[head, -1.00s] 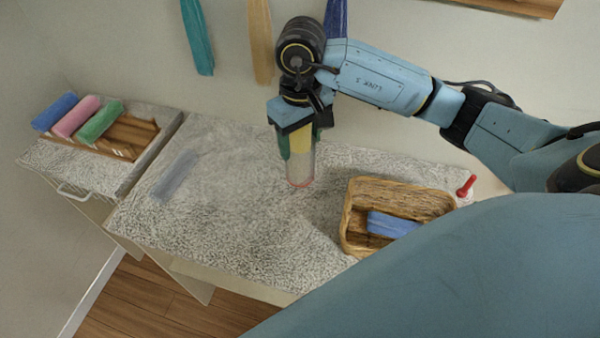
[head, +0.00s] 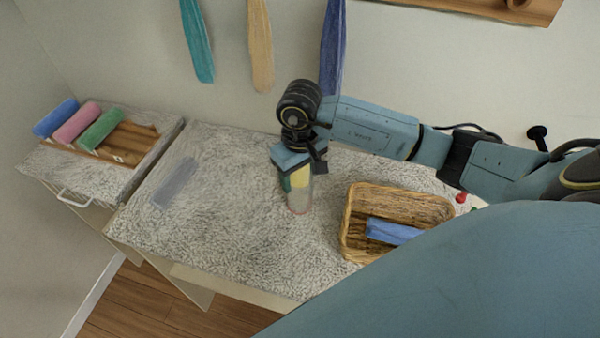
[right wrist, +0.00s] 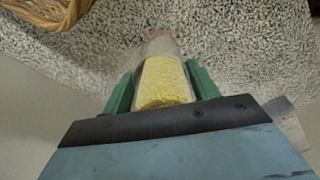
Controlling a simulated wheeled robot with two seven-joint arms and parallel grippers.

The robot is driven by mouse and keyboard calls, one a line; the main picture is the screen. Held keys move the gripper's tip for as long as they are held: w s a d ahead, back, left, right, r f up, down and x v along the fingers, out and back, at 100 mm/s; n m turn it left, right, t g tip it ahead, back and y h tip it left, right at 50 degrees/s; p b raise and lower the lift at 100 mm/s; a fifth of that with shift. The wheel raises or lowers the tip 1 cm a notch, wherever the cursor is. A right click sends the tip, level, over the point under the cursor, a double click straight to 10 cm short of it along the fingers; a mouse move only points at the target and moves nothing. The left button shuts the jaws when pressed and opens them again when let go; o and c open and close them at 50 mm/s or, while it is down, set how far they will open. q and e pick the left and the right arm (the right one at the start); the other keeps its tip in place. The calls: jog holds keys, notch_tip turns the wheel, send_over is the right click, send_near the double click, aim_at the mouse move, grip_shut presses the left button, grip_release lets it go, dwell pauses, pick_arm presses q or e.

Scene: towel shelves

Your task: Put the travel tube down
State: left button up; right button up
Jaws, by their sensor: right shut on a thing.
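The travel tube (head: 299,196) is a clear tube with a yellow part at its upper end and a reddish rim at its lower end. It is upright, its lower end at or just over the speckled counter (head: 230,240); I cannot tell whether it touches. My right gripper (head: 294,178) points down from above and is shut on the tube. In the right wrist view the green fingers (right wrist: 162,88) sit on both sides of the tube's yellow part (right wrist: 164,80). My left gripper is not in view.
A wicker basket (head: 347,222) with a blue rolled towel (head: 392,231) stands right of the tube. A flat grey-blue strip (head: 176,182) lies to the left. Rolled towels (head: 76,122) rest on a wooden tray (head: 135,140) at far left.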

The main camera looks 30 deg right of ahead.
jog(key=o, duration=1.3)
jog(key=shift+o, duration=0.2)
